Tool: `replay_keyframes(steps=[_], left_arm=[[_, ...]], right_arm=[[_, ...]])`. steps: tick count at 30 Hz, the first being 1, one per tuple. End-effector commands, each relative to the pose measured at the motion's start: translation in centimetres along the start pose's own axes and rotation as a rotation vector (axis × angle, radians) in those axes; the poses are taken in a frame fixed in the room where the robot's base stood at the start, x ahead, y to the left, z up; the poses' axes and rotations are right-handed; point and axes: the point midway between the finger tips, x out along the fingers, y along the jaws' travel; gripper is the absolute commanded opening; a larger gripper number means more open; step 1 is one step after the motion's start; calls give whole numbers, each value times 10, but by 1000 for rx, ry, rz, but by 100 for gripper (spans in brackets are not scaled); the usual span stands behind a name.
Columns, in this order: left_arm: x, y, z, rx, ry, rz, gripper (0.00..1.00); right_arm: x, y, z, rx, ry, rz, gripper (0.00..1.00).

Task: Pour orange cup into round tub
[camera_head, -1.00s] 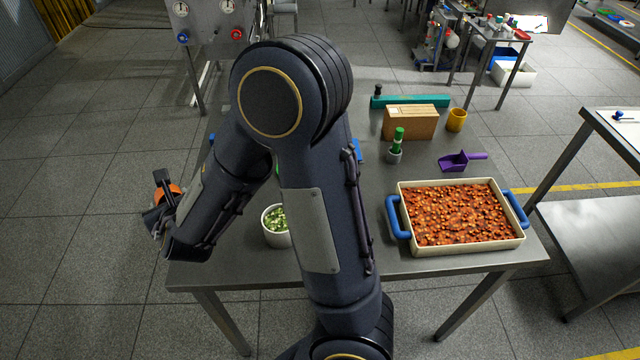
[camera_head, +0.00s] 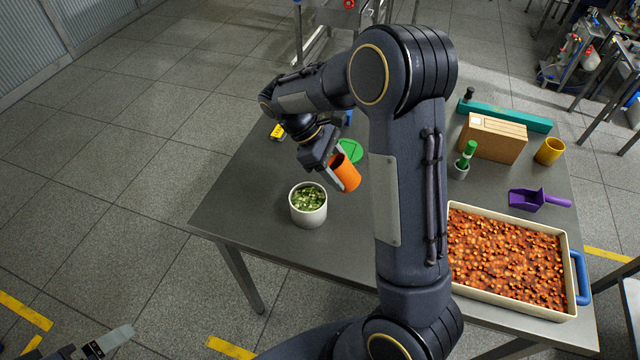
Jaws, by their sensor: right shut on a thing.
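The orange cup (camera_head: 345,172) is held tilted over the table, behind and to the right of the round tub. My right gripper (camera_head: 336,162) is shut on the cup's side, its arm crossing the middle of the view. What is inside the cup cannot be made out. The round tub (camera_head: 308,218) is white, stands upright near the table's front left part and holds chopped green pieces. The cup is apart from the tub. My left gripper (camera_head: 112,342) shows only partly at the bottom left corner, away from the table; its opening is unclear.
A tray (camera_head: 510,302) of red-orange food with blue handles stands at the right. A green disc (camera_head: 351,149) lies near the cup.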

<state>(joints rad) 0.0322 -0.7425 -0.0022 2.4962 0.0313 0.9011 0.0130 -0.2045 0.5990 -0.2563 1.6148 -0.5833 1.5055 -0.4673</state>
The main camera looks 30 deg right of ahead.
Motion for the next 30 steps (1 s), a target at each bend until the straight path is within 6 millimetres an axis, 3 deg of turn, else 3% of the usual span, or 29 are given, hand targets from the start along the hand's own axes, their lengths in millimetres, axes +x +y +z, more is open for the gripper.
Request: replay_keyframes(steps=[4,9,30], left_arm=[[4,-2,2,0,0,0,100],[6,-3,3,0,0,0,100],[60,-28,30,0,0,0,100]], right_arm=[[-6,-32,-13,252,83,-167,29],[-16,-48,-22,383,129,-241,29],[-28,-48,-19,432,466,-178,29]])
